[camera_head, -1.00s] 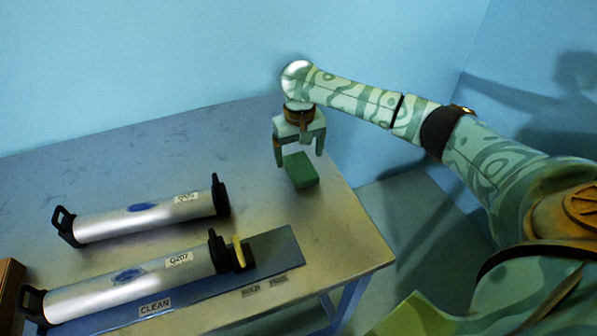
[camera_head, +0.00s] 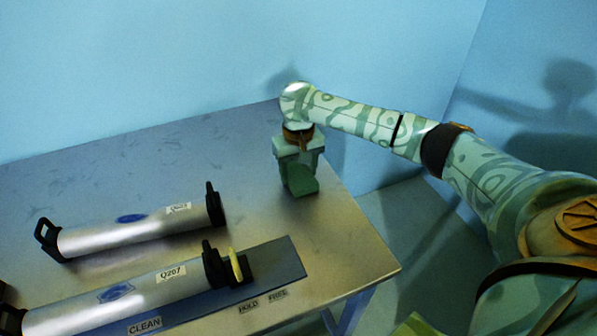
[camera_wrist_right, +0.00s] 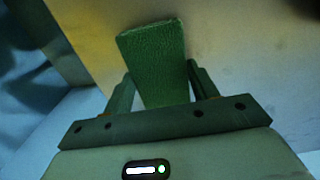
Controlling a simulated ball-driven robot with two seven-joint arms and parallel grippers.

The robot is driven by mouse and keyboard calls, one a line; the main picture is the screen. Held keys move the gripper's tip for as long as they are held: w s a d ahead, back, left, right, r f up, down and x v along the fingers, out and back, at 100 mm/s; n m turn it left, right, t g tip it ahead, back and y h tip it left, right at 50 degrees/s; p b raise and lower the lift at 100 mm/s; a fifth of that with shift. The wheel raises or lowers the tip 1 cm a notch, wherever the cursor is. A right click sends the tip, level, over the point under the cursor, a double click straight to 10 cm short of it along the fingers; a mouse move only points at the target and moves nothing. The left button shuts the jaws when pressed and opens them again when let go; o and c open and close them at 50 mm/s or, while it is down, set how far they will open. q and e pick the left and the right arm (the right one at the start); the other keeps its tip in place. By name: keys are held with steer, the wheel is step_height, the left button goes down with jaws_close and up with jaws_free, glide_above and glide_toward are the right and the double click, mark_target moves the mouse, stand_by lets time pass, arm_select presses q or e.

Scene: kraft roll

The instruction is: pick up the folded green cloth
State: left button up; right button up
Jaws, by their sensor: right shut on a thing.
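The folded green cloth (camera_head: 302,185) is a small block-like bundle near the right end of the metal table. My right gripper (camera_head: 299,178) is over it from above, shut on it. In the right wrist view the cloth (camera_wrist_right: 155,62) sits between the two fingers of the right gripper (camera_wrist_right: 160,85), one finger on each side. Whether the cloth still touches the table top cannot be told. My left gripper is not in view.
Two silver cylinders with black end handles, the rear one (camera_head: 140,228) and the front one (camera_head: 120,300), lie at left. The table's (camera_head: 345,240) right edge is close to the cloth.

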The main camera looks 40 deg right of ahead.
mark_target(298, 173)
steer(key=shift+r+p, duration=0.3)
steer(key=shift+r, duration=0.2)
step_height(298, 173, up, 3)
steer(key=shift+f+p, duration=0.1)
steer(key=shift+p, duration=1.1)
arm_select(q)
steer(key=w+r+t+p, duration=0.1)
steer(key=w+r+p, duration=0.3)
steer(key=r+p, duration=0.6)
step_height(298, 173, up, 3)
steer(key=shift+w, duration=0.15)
arm_select(e)
steer(key=s+a+r, duration=0.7)
steer(key=a+r, duration=0.2)
steer(key=a, duration=0.3)
